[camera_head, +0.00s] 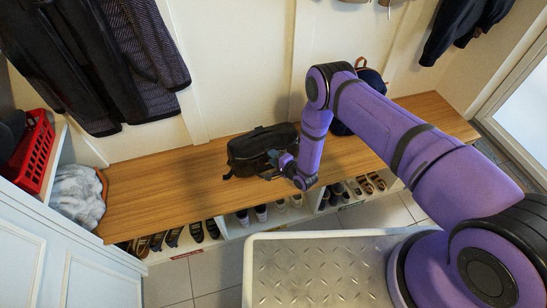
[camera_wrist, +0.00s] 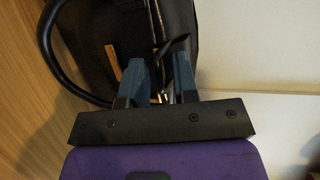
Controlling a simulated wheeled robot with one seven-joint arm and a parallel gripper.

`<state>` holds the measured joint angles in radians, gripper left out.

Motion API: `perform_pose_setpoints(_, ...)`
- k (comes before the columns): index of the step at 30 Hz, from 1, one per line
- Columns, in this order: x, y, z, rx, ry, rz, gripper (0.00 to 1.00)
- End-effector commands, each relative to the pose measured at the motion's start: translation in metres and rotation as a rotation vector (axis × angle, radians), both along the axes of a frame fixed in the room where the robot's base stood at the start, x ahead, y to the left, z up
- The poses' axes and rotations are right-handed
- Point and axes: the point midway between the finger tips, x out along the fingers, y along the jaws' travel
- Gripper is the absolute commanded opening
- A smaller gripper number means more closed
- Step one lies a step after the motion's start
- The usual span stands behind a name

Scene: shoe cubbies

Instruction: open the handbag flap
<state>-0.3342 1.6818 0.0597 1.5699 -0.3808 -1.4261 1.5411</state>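The black handbag (camera_head: 250,152) lies on the wooden bench top, near the middle of the bench. In the wrist view the dark handbag (camera_wrist: 100,35) fills the upper middle, with a curved black handle at left and gold-coloured trim. My gripper (camera_head: 275,163) is at the handbag's front right side. In the wrist view my gripper's blue-grey fingers (camera_wrist: 160,65) stand apart, close against the bag. A dark pointed piece of the bag shows by the right fingertip, and a small gold part shows between the fingers. I cannot tell whether the fingers touch the flap.
The wooden bench (camera_head: 150,188) is clear left of the handbag. A dark blue backpack (camera_head: 370,78) stands to the right, behind my arm. Shoes sit in cubbies below. A red basket (camera_head: 33,155) and grey fluffy item (camera_head: 78,196) are at left. Jackets hang on the wall.

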Motion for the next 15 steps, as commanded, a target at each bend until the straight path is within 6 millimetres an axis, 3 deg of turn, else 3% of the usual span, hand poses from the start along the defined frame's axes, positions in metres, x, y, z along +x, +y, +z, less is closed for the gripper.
perform_pose_setpoints(8, 0.0007, 0.0005, -0.0005, -0.001, 0.001, 0.0, 0.28)
perform_pose_setpoints(12, 0.0005, 0.0003, -0.0006, -0.001, 0.001, 0.0, 0.0)
perform_pose_setpoints(15, 0.0002, 0.0002, -0.001, -0.001, 0.002, 0.0, 0.0)
